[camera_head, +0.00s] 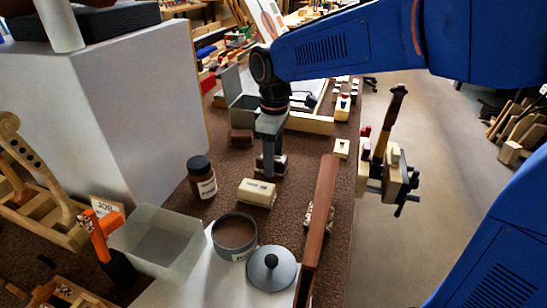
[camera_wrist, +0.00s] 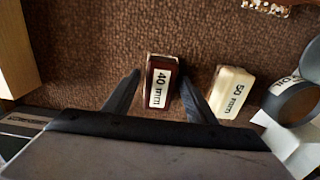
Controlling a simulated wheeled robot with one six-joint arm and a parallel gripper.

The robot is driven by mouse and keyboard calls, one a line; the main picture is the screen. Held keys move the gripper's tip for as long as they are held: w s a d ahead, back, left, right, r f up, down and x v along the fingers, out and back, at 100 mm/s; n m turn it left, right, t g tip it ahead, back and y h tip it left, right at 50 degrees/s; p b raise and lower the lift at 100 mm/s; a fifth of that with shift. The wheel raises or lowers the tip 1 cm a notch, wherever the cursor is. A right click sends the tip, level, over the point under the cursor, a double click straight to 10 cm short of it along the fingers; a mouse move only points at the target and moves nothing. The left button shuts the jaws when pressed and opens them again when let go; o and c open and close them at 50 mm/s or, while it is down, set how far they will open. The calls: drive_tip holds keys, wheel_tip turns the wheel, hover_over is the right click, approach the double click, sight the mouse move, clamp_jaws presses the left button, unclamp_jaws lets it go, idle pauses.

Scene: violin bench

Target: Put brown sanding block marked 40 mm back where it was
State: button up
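The brown sanding block marked 40 mm (camera_wrist: 160,88) stands between the two fingers of my gripper (camera_wrist: 161,76) in the wrist view. Its white label faces the camera. The fingers are spread on either side of it, with a visible gap at the left finger; the right finger is close to its side. In the head view my gripper (camera_head: 269,168) points down over the bench, and the block (camera_head: 280,164) is partly hidden behind the fingers. A cream block marked 50 mm (camera_wrist: 231,92) lies just right of the right finger; it also shows in the head view (camera_head: 257,193).
Another brown block (camera_head: 241,138) lies behind. A long brown bar (camera_head: 319,215) lies at the right near the bench edge.

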wheel_tip(320, 180, up, 12)
drive_tip(key=shift+r, duration=0.15)
idle(0.6)
drive_tip(key=s+d+f+m+t, duration=0.2)
drive_tip(key=s+d+f+m, duration=0.5)
drive_tip(key=s+d, duration=0.3)
drive_tip(key=s+d+f+m+t, duration=0.2)
drive_tip(key=s+d+f+m, duration=0.5)
drive_tip(key=d, duration=0.9)
drive_tip(key=s, duration=0.3)
drive_tip(key=shift+s+d+f+t, duration=0.15)
drive_tip(key=shift+s+d+t, duration=0.15)
drive_tip(key=shift+t, duration=0.1)
